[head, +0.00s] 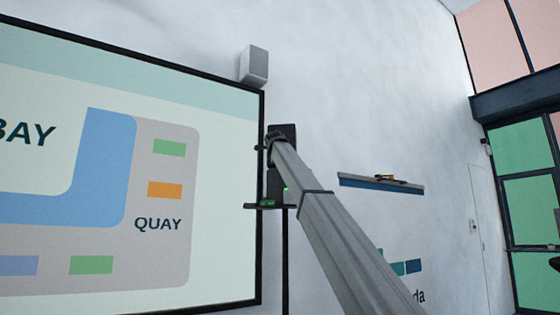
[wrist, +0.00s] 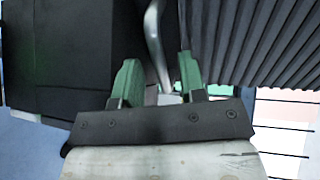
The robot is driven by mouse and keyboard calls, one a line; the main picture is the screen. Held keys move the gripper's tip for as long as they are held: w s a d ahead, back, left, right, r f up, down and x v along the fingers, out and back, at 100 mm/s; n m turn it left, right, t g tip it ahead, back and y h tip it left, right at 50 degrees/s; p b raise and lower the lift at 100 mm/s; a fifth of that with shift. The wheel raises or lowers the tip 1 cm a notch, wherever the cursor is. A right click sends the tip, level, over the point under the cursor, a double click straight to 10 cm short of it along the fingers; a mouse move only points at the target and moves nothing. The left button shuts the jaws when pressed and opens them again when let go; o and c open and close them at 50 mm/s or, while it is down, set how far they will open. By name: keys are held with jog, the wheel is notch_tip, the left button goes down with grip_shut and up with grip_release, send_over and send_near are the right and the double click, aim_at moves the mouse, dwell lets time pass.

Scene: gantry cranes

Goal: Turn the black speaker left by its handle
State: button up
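The black speaker (head: 284,130) stands on a dark pole stand beside the right edge of a large display, partly hidden behind my arm in the head view. In the wrist view its black body (wrist: 72,60) fills the left side, and a dark ribbed face (wrist: 262,40) fills the upper right. A grey, bent metal handle (wrist: 154,30) runs down between the two green fingers of my gripper (wrist: 158,64). The fingers are apart, with gaps visible beside the bar, so my gripper is open around the handle. In the head view the fingertips are too small to make out.
The large display (head: 225,200) fills the left side. A light grey wall speaker (head: 254,65) hangs above. A small tray (head: 268,206) sits on the stand below the black speaker. A blue-grey wall shelf (head: 380,185) is to the right of my arm.

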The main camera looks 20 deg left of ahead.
jog(key=v, duration=1)
jog(key=shift+s, duration=0.4)
jog(key=shift+r, duration=0.1)
